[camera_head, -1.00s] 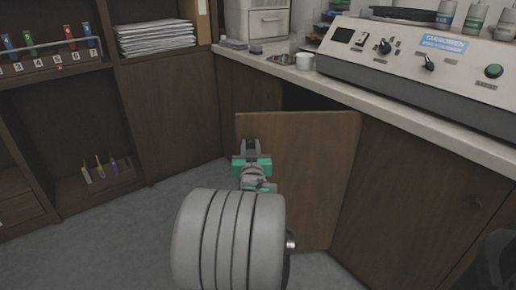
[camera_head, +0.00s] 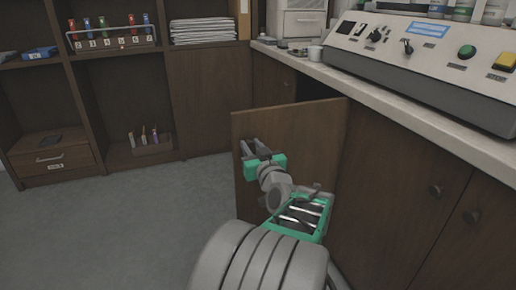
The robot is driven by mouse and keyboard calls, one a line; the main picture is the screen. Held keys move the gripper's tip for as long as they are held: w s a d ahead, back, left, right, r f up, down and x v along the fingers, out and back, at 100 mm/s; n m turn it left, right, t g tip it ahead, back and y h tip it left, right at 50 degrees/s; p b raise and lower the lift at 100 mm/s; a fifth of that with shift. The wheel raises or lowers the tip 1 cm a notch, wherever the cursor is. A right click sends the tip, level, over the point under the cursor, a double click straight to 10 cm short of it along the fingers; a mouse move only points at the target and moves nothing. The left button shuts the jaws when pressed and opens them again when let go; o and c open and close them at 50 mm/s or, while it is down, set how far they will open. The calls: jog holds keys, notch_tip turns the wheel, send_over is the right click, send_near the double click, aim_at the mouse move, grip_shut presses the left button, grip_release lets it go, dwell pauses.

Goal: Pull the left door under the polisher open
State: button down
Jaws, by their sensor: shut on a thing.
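The left door (camera_head: 300,137) under the polisher (camera_head: 420,70) is a brown wooden panel. It stands swung out from the cabinet, with a dark gap behind its top edge. My gripper (camera_head: 247,148) is at the door's free edge side, near the top left, and is shut on its knob. The knob itself is hidden between the fingers.
Closed cabinet doors with round knobs (camera_head: 436,190) run along the right under the pale countertop (camera_head: 400,120). Brown shelves with a drawer (camera_head: 52,157) stand at the back left. The grey floor (camera_head: 110,220) left of the door is clear.

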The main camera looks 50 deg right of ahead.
jog(key=shift+s+a, duration=0.1)
jog(key=shift+s, duration=0.45)
jog(key=c, duration=1.1)
grip_release()
jog(key=shift+w+a+y, duration=0.1)
jog(key=shift+y, duration=0.2)
jog(key=shift+c, duration=0.2)
jog(key=p+v, duration=0.1)
jog(key=v, duration=0.7)
jog(key=shift+f, duration=0.15)
